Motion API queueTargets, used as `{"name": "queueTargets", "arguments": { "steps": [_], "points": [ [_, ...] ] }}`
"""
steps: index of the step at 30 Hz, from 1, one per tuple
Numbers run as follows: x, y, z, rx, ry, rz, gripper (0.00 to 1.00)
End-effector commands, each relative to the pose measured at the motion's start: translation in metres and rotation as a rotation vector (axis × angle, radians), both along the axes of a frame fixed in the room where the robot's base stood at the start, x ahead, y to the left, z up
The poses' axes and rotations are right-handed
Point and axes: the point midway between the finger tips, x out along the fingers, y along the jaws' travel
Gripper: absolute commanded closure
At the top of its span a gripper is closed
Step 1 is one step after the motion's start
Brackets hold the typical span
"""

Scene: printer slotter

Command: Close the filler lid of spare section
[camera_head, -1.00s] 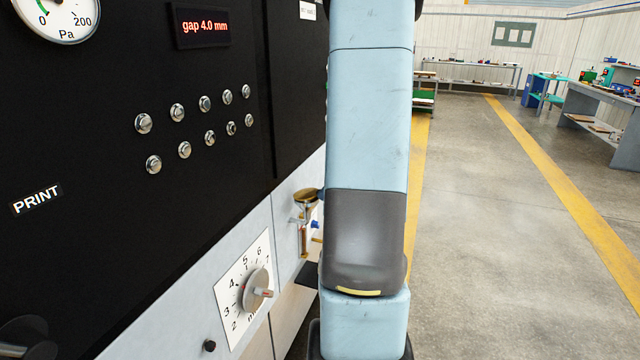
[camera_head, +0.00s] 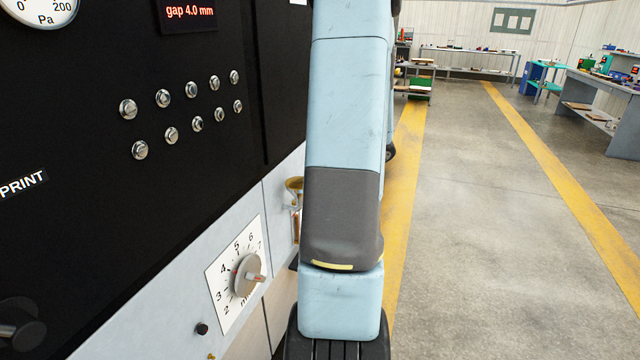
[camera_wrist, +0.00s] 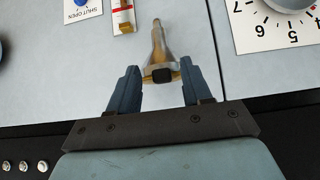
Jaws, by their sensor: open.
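The brass filler (camera_wrist: 157,42) stands out from the pale panel in the wrist view, with a dark block (camera_wrist: 162,75) at its near end. I cannot tell which part is its lid or how the lid stands. My gripper (camera_wrist: 158,68) is open, one finger on each side of the filler's near end, with gaps visible on both sides. In the head view the brass filler cup (camera_head: 293,185) shows only partly beside my arm, which hides the rest of it.
A gap dial (camera_head: 240,274) sits left of the filler in the head view. A sight tube (camera_wrist: 124,18) and a "SHUT OPEN" plate (camera_wrist: 82,10) are near the filler. The black panel (camera_head: 100,220) stands close at left; the floor (camera_head: 500,230) at right is clear.

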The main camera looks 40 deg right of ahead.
Motion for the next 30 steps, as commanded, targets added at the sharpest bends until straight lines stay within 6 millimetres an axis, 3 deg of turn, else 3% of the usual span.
{"name": "queueTargets", "arguments": {
  "steps": [8,21,30],
  "points": [
    [-0.015,-0.008,0.017,-0.002,-0.002,0.000,0.51],
    [-0.069,-0.036,0.073,-0.003,-0.001,0.000,0.51],
    [-0.087,-0.045,0.092,0.000,0.000,0.000,0.51]
  ]
}}
